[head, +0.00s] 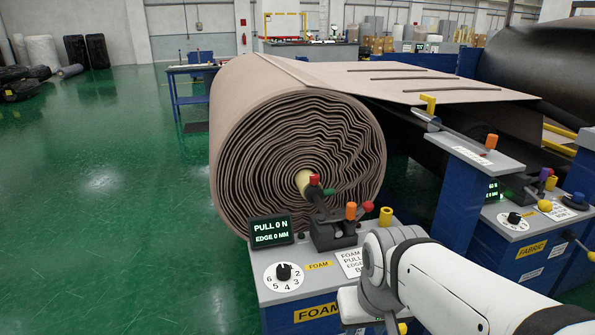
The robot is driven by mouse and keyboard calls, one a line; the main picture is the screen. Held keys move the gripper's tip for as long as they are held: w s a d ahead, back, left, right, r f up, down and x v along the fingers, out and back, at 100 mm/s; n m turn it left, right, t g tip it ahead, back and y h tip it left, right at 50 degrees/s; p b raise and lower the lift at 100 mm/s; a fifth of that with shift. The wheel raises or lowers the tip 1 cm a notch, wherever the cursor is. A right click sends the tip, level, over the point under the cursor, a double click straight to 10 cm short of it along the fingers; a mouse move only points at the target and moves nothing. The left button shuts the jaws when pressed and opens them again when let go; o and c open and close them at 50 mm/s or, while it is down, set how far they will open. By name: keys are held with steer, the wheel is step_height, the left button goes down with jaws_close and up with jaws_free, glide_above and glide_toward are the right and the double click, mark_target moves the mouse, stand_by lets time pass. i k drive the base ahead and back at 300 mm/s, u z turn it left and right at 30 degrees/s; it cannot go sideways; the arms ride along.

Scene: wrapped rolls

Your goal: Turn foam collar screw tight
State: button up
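The big brown foam roll (255,150) lies on its side, with a pale core (303,182) at the middle of its end face. A dark bracket (334,230) stands in front of the core on the foam console (300,290). My white arm reaches in from the lower right, in front of the console. My gripper's fingers are not visible.
The foam display (271,230) reads PULL 0 N, EDGE 0 MM. A numbered dial (284,275) and a yellow knob (385,216) share the console. The fabric console (520,235) stands at right. A grey-topped blue post (470,160) rises between. Green floor (110,230) is clear at left.

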mark_target(314, 178)
steer(key=i, duration=0.95)
